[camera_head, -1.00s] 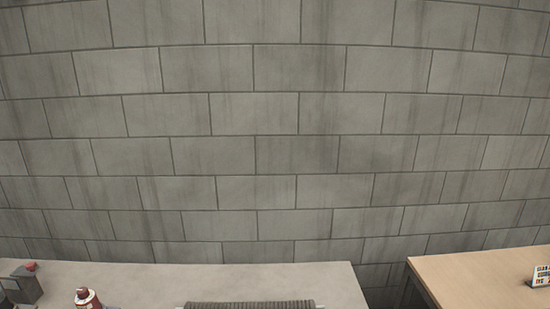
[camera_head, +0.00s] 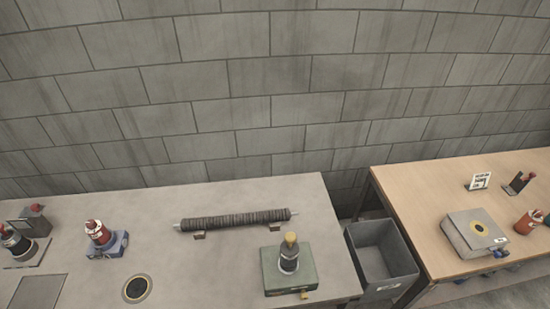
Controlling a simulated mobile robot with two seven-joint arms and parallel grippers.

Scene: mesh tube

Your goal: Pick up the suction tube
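A long dark ribbed tube (camera_head: 236,219), which looks like the suction tube, lies level near the back of the grey table (camera_head: 200,268). It rests on two small tan supports, and a thin metal end sticks out at each side. Neither of my grippers shows in the head view, so nothing is seen touching the tube.
A bottle on a green box (camera_head: 290,275) stands right of and in front of the tube. A red-capped bottle on a blue base (camera_head: 103,240) stands to its left. A grey bin (camera_head: 380,256) sits between this table and the wooden table (camera_head: 420,200).

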